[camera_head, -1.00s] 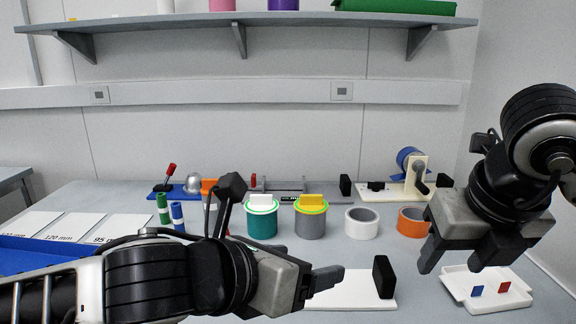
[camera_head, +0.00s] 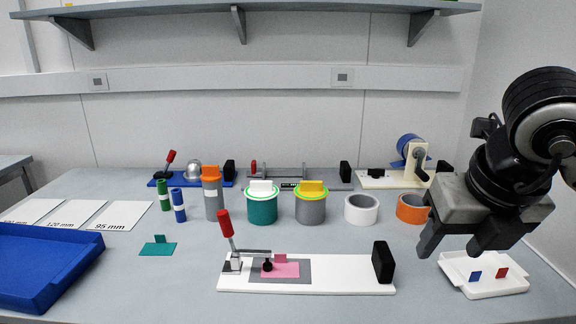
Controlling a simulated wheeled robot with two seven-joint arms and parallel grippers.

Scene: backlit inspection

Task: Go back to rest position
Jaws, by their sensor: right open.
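My right gripper (camera_head: 456,250) hangs at the right of the head view, open and empty, its fingers pointing down. It is above and near the white tray (camera_head: 453,277), which holds a small blue piece (camera_head: 475,275) and a small red piece (camera_head: 502,273). My left gripper is out of view. In the front middle a white fixture board (camera_head: 340,280) carries a red-handled clamp (camera_head: 226,226), a pink piece (camera_head: 285,270) on a grey plate, and a black block (camera_head: 383,262).
A blue tray (camera_head: 40,262) lies at the left, beside labelled white cards (camera_head: 118,216) and a teal piece (camera_head: 158,246). Behind stand a teal canister (camera_head: 262,208), grey canister (camera_head: 310,208), white roll (camera_head: 361,209) and orange roll (camera_head: 411,209).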

